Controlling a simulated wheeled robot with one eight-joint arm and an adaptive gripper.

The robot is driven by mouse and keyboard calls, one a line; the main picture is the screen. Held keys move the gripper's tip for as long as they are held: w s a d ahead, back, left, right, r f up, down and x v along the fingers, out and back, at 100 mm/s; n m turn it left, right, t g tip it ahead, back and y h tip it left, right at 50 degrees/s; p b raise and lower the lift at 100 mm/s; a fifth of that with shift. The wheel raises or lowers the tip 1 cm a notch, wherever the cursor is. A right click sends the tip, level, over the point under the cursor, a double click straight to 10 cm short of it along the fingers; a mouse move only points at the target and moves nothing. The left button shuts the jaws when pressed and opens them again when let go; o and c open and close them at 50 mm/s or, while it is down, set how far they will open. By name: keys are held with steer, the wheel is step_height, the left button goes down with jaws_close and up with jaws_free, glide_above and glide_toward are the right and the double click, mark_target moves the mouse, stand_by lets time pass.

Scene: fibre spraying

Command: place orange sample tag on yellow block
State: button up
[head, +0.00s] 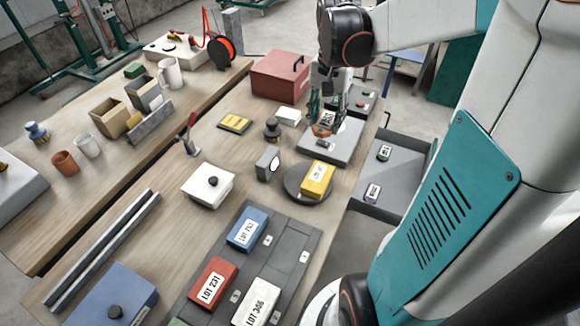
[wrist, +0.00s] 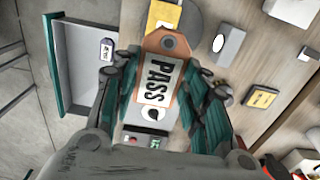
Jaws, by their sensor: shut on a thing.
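My gripper (head: 327,108) is shut on the orange sample tag (head: 321,131), above a grey flat plate. In the wrist view the tag (wrist: 176,44) lies between the fingers of my gripper (wrist: 160,78); its white label reads PASS and its holed end points toward the top. The yellow block (head: 314,184) has a white label and sits on a dark round disc (head: 291,188), nearer the head camera than my gripper. In the wrist view the yellow block (wrist: 163,14) shows at the top, beyond the tag's holed end, partly hidden. The tag and block are apart.
The grey plate (head: 347,139) lies beneath my gripper. A small grey block (head: 266,163) stands left of the disc. An open grey drawer (head: 405,180) is at the right. A red box (head: 277,80) is behind. Blue, red and white lot blocks sit on a dark tray (head: 287,236) in front.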

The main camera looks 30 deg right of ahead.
mark_target(318, 176)
steer(key=shift+a+f, duration=0.2)
steer(key=shift+f, duration=0.1)
step_height(318, 176, down, 19)
steer(key=b, duration=0.5)
steer(key=shift+d+f, duration=0.1)
steer(key=shift+f, duration=0.05)
steer(key=shift+f+b, duration=0.1)
steer(key=shift+b, duration=0.2)
steer(key=o, duration=0.9)
steer(key=shift+c, duration=0.2)
step_height(318, 176, up, 12)
steer(key=p, duration=0.3)
steer(key=shift+p, duration=0.3)
